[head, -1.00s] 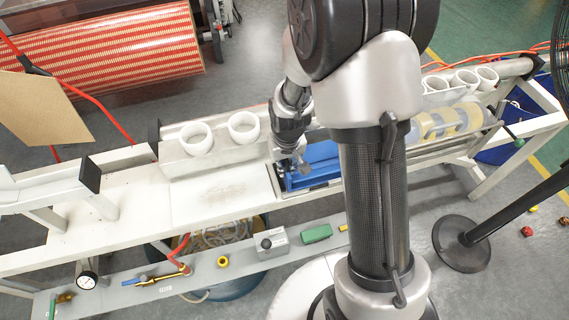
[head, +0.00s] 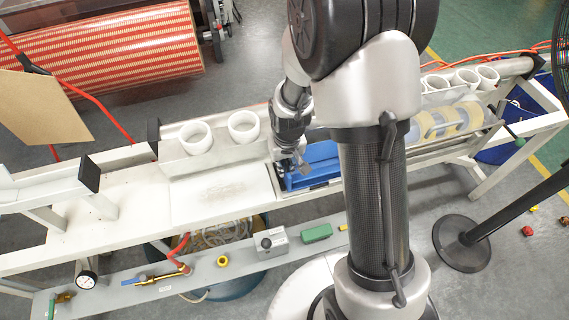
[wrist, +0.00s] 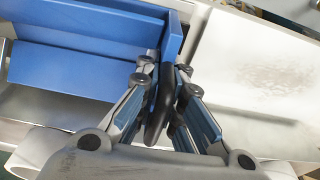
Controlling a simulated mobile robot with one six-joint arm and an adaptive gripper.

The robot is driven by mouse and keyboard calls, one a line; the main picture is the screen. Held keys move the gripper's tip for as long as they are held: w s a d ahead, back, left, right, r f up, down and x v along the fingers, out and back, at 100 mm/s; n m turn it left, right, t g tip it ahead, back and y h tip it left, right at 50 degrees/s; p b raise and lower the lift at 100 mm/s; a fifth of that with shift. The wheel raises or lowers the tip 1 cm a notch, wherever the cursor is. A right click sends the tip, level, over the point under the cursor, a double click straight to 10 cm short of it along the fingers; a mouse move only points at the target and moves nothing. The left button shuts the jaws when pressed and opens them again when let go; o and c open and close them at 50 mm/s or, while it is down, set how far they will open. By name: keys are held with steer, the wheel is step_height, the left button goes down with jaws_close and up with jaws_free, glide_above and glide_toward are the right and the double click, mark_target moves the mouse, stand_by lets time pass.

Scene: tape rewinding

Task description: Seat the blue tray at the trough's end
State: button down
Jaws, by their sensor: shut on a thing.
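The blue tray (head: 322,158) lies in the metal trough (head: 432,146), at the trough's left end beside the flat white bench top. My arm hides part of the tray in the head view. In the wrist view the tray (wrist: 85,55) fills the upper left, and its end wall stands beside the bare white surface. My gripper (wrist: 165,105) is shut on the black handle at the tray's end; the gripper also shows in the head view (head: 290,158). Whether the tray lies fully flat on the trough floor cannot be told.
White rings (head: 243,127) stand in a holder behind the bench top, and more stand at the far right. Tape rolls (head: 440,122) lie along the trough to the right. The white bench top (head: 222,195) left of the tray is clear.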

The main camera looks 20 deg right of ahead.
steer(key=shift+f, duration=0.15)
steer(key=c, duration=1.6)
jaws_free()
steer(key=shift+c, duration=0.2)
steer(key=r, duration=0.4)
steer(key=s+r, duration=0.1)
steer(key=r, duration=0.3)
steer(key=s+r, duration=0.1)
steer(key=r, duration=0.3)
